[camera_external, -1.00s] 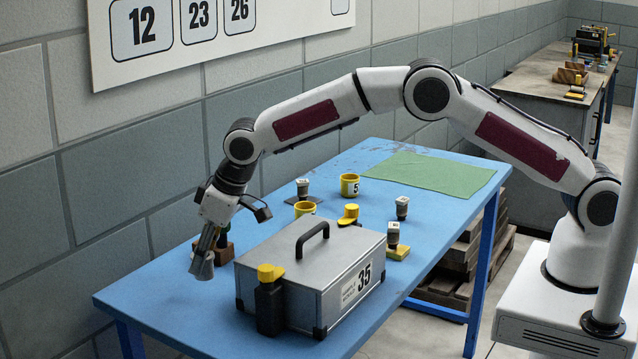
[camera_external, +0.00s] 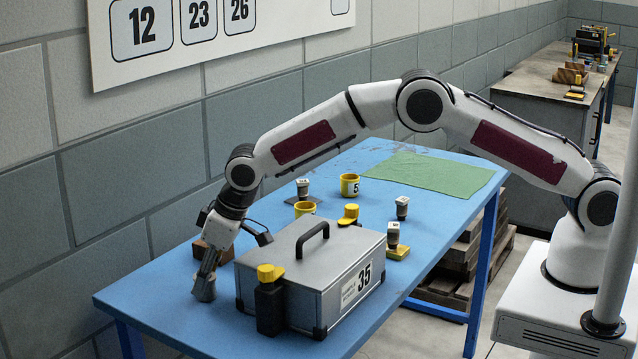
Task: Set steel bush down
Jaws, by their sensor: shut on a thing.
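My gripper (camera_external: 207,272) is at the far left end of the blue table (camera_external: 150,295), pointing down. It is shut on a small grey piece, which I take to be the steel bush (camera_external: 203,291). The bush is close above the table top or touching it; I cannot tell which. The fingers hide its upper part.
A grey metal case (camera_external: 300,270) marked 35 stands just right of my gripper, with a black, yellow-capped bottle (camera_external: 269,305) at its front. A brown block (camera_external: 212,250) is close behind my gripper. Yellow cups (camera_external: 349,185) and small jars stand farther back. The table's left corner is bare.

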